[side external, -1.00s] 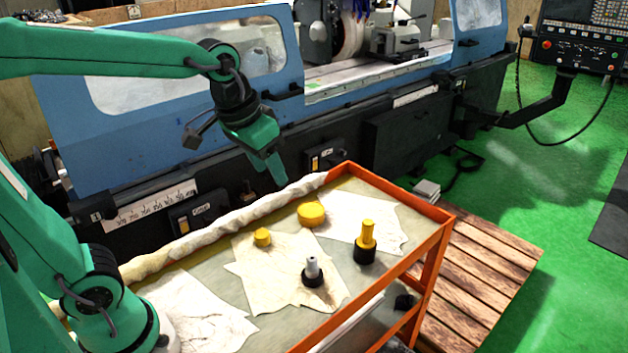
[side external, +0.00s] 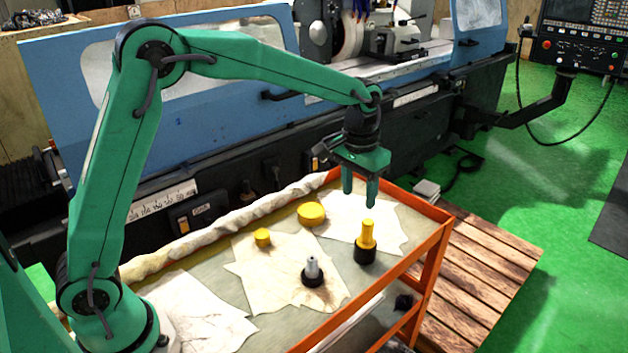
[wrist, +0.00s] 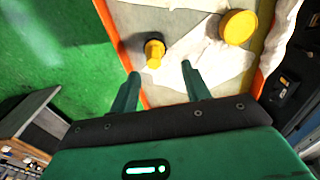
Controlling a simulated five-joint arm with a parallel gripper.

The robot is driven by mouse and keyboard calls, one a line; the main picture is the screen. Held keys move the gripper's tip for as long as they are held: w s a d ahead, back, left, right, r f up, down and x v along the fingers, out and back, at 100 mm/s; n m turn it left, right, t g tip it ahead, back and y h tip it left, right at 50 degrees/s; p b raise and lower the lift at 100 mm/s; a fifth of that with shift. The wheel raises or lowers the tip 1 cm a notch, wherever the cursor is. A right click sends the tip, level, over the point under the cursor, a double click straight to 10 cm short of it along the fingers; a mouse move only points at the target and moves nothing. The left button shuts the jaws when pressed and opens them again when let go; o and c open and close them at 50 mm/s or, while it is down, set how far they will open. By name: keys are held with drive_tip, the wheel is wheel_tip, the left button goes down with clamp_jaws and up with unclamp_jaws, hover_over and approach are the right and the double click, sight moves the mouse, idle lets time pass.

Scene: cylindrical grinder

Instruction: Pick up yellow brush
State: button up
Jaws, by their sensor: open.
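The yellow brush (side external: 367,236) stands upright on the cart top, with a yellow handle and a black lower end. In the wrist view the yellow brush (wrist: 154,52) shows just beyond the fingertips, roughly between them. My gripper (side external: 359,198) is open, empty and pointing down, above the brush and apart from it. In the wrist view my gripper (wrist: 160,70) has its two green fingers spread.
A yellow disc (side external: 311,214), a smaller yellow piece (side external: 262,238) and a grey brush with a black base (side external: 312,271) sit on the cart. The cart has a raised orange rim (side external: 432,207). A rolled cloth (side external: 215,230) lies along its back edge.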

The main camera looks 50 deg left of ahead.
sight(369, 222)
drive_tip(key=shift+g, duration=0.3)
drive_tip(key=f, duration=0.1)
drive_tip(key=w+d+f, duration=0.1)
drive_tip(key=w+f, duration=0.1)
drive_tip(key=shift+w+d+f, duration=0.15)
drive_tip(key=shift+d+f, duration=0.1)
drive_tip(key=shift+f, duration=3.9)
clamp_jaws()
drive_tip(key=shift+d+r, duration=0.1)
drive_tip(key=shift+r, duration=0.1)
